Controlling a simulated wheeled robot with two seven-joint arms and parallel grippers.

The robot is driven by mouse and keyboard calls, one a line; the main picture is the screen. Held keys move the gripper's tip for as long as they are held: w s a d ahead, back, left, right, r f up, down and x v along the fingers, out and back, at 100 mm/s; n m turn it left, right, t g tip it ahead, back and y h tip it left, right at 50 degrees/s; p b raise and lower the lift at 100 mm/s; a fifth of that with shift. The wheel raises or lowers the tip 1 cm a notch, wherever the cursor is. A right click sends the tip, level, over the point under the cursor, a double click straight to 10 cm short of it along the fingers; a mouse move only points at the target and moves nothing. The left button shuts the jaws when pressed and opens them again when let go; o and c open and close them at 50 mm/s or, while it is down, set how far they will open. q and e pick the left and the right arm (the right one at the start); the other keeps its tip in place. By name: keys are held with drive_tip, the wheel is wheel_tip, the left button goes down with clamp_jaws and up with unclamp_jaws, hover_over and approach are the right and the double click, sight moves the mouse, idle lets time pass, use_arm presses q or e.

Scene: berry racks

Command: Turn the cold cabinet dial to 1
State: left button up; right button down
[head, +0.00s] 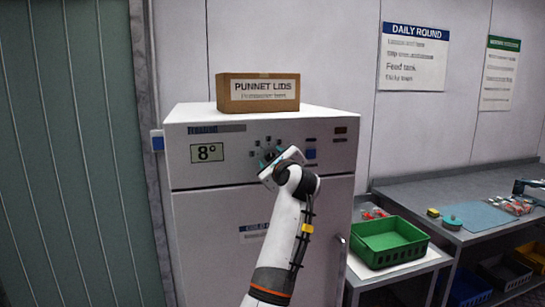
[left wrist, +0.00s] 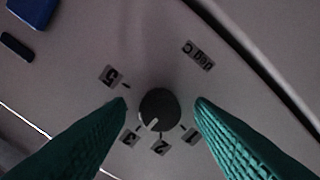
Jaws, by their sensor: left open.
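In the left wrist view the dial (left wrist: 159,108) is a dark round knob between my two green fingers, which are open with a gap on each side. Its pale pointer mark faces down and slightly left, between the 2 (left wrist: 160,147) and the 3 (left wrist: 130,137). The 1 (left wrist: 191,136) is by the right finger, and a 5 (left wrist: 110,75) is upper left.
A cardboard box of punnet lids (head: 258,92) stands on the cabinet. A blue button (head: 310,154) is right of the dial. A green crate (head: 388,245) stands on a low white table to the right, beside a grey bench (head: 455,185).

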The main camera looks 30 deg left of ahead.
use_arm(q)
drive_tip(key=shift+c, duration=0.3)
drive_tip(key=c, duration=0.9)
drive_tip(key=n+b, duration=0.6)
drive_tip(key=n, duration=0.1)
drive_tip(key=n+b, duration=0.6)
drive_tip(key=n, duration=0.2)
drive_tip(key=shift+w+f, duration=0.1)
drive_tip(key=shift+f, duration=0.1)
drive_tip(key=shift+n, duration=0.5)
drive_tip(key=o, duration=1)
drive_tip(key=shift+c, duration=0.2)
drive_tip(key=shift+r, duration=0.1)
